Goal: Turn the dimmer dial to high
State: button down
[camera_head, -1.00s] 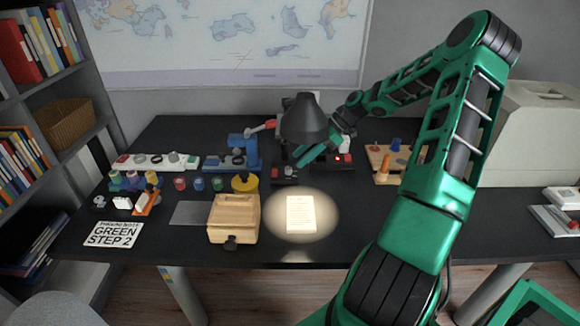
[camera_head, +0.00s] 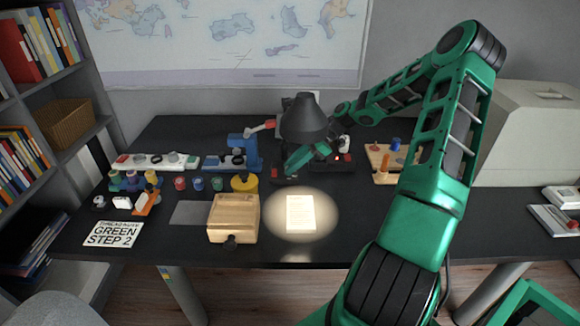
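I cannot single out the dimmer dial for certain. A dark panel (camera_head: 343,163) with small red parts lies on the desk behind and around the lamp head, partly hidden by the lamp and my arm. A white strip (camera_head: 126,162) with several round knobs lies at the back left, away from my gripper. My gripper (camera_head: 290,168) is low over the left part of the dark panel, just below the lamp head. Its fingers are too small to tell whether they are open or shut, or whether they touch anything.
The grey desk lamp (camera_head: 304,120) hangs close above my gripper and lights a paper (camera_head: 300,214). A blue device (camera_head: 246,149) stands to the left. A wooden box (camera_head: 233,217) and yellow pot (camera_head: 245,183) stand nearer. A wooden peg board (camera_head: 379,158) lies right. The front-right desk is mostly clear.

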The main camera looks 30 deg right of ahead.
jog(key=shift+m, duration=0.4)
jog(key=m+t+h, duration=0.1)
jog(key=m, duration=0.1)
jog(key=m+t+h, duration=0.2)
jog(key=m, duration=0.1)
jog(key=shift+s+a+r+m+t, duration=0.1)
jog(key=shift+s+a+m+t, duration=0.2)
jog(key=shift+t, duration=0.1)
jog(key=m+h, duration=0.1)
jog(key=m, duration=0.1)
jog(key=m+t+h, duration=0.1)
jog(key=m+h, duration=0.2)
jog(key=shift+a+m+t, duration=0.25)
jog(key=shift+m+t, duration=0.05)
jog(key=c, duration=1.6)
grip_release()
jog(key=shift+o, duration=0.2)
jog(key=shift+s, duration=0.1)
jog(key=a+v, duration=0.1)
jog(key=v, duration=0.9)
jog(key=shift+s+d+r, duration=0.15)
jog(key=shift+d+r, duration=0.1)
jog(key=shift+d, duration=0.1)
